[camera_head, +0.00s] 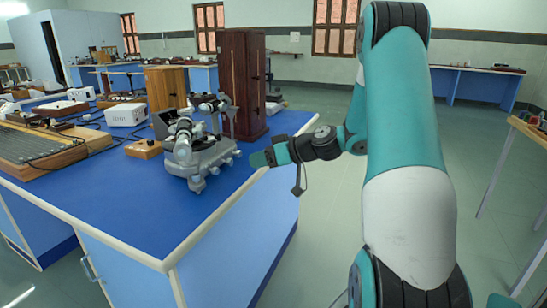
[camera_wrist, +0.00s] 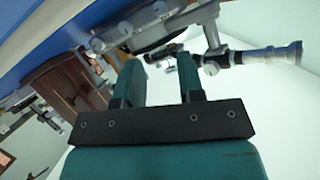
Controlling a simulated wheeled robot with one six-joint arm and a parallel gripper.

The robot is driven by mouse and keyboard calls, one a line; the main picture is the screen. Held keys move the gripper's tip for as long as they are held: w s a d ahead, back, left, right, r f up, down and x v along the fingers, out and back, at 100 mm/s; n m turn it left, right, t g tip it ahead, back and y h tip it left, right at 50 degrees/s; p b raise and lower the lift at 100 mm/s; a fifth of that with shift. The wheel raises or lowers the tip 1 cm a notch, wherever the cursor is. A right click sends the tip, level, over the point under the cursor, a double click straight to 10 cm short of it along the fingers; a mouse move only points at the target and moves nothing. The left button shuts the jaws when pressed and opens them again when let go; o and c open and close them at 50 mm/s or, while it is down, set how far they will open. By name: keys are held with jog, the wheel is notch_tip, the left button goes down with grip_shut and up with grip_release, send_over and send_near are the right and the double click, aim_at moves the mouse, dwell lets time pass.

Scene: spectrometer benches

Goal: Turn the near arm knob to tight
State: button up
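A grey metal spectrometer (camera_head: 205,157) stands on the blue bench (camera_head: 110,192), near its right edge, with small round knobs around its base. In the wrist view, its dark round body (camera_wrist: 150,32) and a tube with a silvery end (camera_wrist: 270,55) lie past my fingers. Several pale knobs show there, one at the rim (camera_wrist: 97,44) and one under the tube (camera_wrist: 211,68). I cannot tell which is the near arm knob. My gripper (camera_head: 258,157) is beside the spectrometer, to its right. In the wrist view my gripper (camera_wrist: 160,76) has its two fingers apart, with nothing held between them.
A tall brown wooden cabinet (camera_head: 242,85) stands behind the spectrometer, with a lighter wooden box (camera_head: 165,88) to its left. A small wooden block (camera_head: 144,149) and a white device (camera_head: 126,115) are to the left. Floor right of the bench is clear.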

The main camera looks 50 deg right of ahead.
jog(key=v, duration=0.4)
dwell(0.5)
